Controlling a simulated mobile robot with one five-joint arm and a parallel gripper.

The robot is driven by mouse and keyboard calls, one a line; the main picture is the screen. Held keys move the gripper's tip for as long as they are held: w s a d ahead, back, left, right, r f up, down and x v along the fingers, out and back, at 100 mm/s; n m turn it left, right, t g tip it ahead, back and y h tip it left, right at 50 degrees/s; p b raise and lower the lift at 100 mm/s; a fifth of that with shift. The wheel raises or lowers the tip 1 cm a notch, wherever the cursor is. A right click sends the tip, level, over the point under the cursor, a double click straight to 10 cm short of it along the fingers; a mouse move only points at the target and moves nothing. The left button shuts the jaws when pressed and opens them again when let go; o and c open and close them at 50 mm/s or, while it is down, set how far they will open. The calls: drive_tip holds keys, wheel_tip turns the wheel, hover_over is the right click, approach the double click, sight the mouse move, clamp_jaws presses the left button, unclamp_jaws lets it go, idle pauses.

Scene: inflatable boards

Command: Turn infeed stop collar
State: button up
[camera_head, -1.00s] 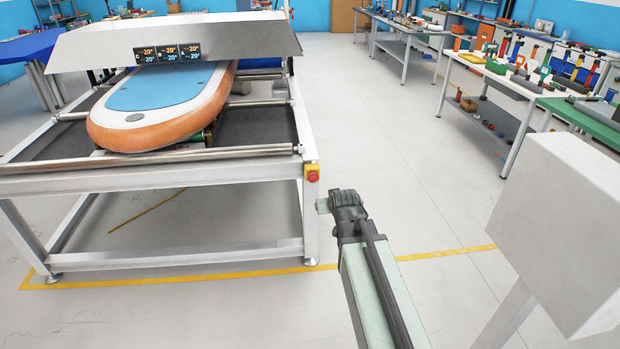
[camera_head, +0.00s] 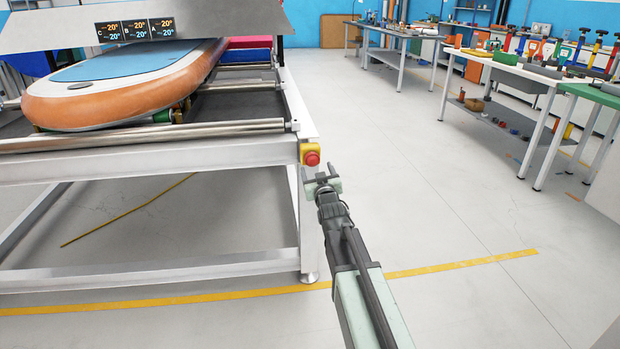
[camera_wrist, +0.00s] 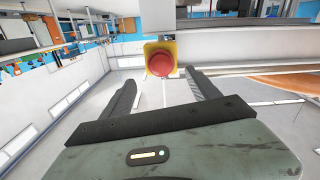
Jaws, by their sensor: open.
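The infeed stop collar is a red round knob (camera_head: 312,159) on a yellow housing (camera_head: 306,149), at the right front corner of the machine frame. In the wrist view the red knob (camera_wrist: 160,64) sits beyond the fingertips, near the middle between them, with its yellow housing (camera_wrist: 175,50) behind. My gripper (camera_head: 321,176) is open and empty, just below and in front of the knob in the head view. The wrist view shows both fingers (camera_wrist: 163,88) spread apart. The knob appears clear of both fingers, though the exact gap is hard to tell.
The metal machine frame (camera_head: 150,158) fills the left, carrying rollers and an orange-edged blue inflatable board (camera_head: 120,85). A yellow floor line (camera_head: 440,268) crosses in front. Workbenches with tools (camera_head: 500,65) stand at the back right. The floor right of the frame (camera_head: 430,180) is clear.

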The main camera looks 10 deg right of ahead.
sight(313, 162)
drive_tip(key=w, duration=0.7)
drive_tip(key=shift+w+a+f, duration=0.1)
drive_tip(key=shift+w+f, duration=0.1)
drive_tip(key=shift+w, duration=0.2)
drive_tip(key=shift+c, duration=0.2)
drive_tip(key=c, duration=1.3)
drive_tip(key=shift+m, duration=3)
